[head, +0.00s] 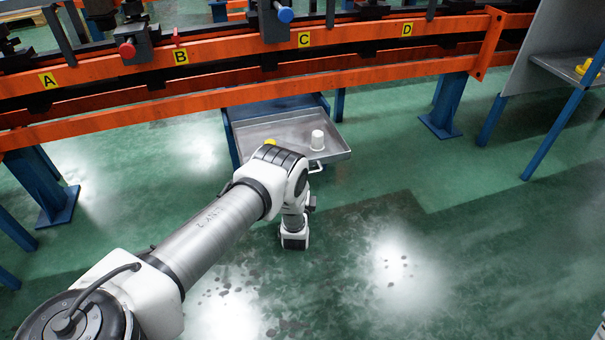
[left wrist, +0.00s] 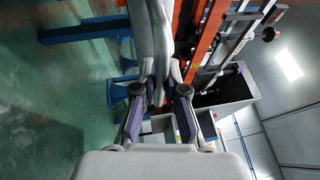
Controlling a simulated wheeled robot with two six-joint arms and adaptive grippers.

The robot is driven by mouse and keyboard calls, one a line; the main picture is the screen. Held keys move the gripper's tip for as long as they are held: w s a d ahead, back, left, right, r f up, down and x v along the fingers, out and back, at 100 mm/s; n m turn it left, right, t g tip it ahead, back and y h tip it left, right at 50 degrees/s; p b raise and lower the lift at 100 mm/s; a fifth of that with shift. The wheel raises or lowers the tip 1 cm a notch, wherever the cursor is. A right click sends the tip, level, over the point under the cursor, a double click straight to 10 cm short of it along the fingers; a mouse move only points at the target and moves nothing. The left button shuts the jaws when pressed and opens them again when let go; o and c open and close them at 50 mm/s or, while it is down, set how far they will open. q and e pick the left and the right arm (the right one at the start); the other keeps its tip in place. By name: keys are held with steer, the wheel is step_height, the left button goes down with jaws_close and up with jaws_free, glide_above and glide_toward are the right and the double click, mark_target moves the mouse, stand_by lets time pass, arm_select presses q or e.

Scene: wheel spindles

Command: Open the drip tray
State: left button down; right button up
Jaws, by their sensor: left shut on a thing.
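The drip tray (head: 335,158) is a shallow grey metal tray under the orange rail in the head view. It sticks out towards me from a blue frame (head: 280,104). A white cup (head: 317,140) stands in it, and a yellow thing (head: 270,142) shows beside my arm. A bar handle (head: 316,169) is on the tray's front edge, partly hidden by my left wrist. My right gripper is out of view.
The orange rail (head: 230,97), with yellow labels A to D, crosses above the tray. Blue legs (head: 447,105) stand on both sides. A grey shelf unit (head: 565,66) is at the right. The green floor in front is clear.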

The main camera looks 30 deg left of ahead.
arm_select(q)
steer(key=c, duration=1.2)
jaws_free()
steer(key=v, duration=1.2)
